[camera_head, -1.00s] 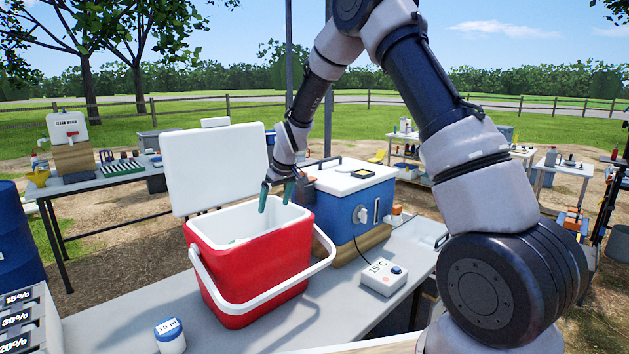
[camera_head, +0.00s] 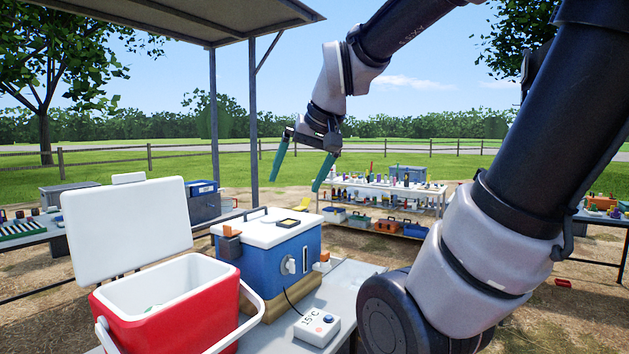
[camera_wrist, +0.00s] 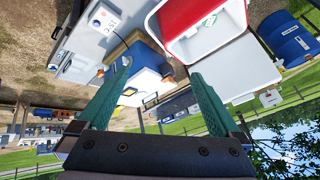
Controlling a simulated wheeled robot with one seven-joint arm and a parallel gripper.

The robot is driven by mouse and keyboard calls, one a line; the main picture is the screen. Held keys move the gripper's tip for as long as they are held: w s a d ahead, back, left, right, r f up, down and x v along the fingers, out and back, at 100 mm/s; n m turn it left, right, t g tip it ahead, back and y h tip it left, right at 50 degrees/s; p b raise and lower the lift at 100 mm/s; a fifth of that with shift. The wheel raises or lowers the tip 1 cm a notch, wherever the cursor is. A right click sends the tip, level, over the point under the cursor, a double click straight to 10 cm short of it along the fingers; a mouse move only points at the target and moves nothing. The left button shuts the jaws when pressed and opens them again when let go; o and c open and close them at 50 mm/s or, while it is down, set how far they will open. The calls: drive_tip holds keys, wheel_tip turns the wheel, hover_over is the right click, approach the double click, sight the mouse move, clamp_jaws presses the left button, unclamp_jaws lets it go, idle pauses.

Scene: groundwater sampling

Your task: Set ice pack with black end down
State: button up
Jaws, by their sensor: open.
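My gripper (camera_head: 297,172) is open and empty, raised in the air above and behind the blue box with the white lid. Its two green fingers also show spread apart in the wrist view (camera_wrist: 158,100). The red cooler (camera_head: 185,322) stands on the table at the lower left with its white lid (camera_head: 125,228) swung up. A small pale greenish item (camera_head: 152,308) shows inside the cooler, too small to tell what it is. I cannot make out an ice pack with a black end in either view.
The blue box (camera_head: 268,262) with a white lid stands right of the cooler. A 15°C display unit (camera_head: 317,326) sits in front of it on the grey table (camera_head: 355,275). A shelf of bottles and toolboxes (camera_head: 385,200) stands behind.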

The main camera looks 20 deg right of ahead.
drive_tip(key=shift+m+t, duration=0.3)
drive_tip(key=shift+m, duration=0.5)
drive_tip(key=s, duration=0.2)
drive_tip(key=s+d, duration=0.1)
drive_tip(key=s, duration=0.2)
drive_tip(key=shift+s+d+f, duration=0.1)
drive_tip(key=shift+s+f, duration=0.05)
drive_tip(key=shift+s, duration=0.2)
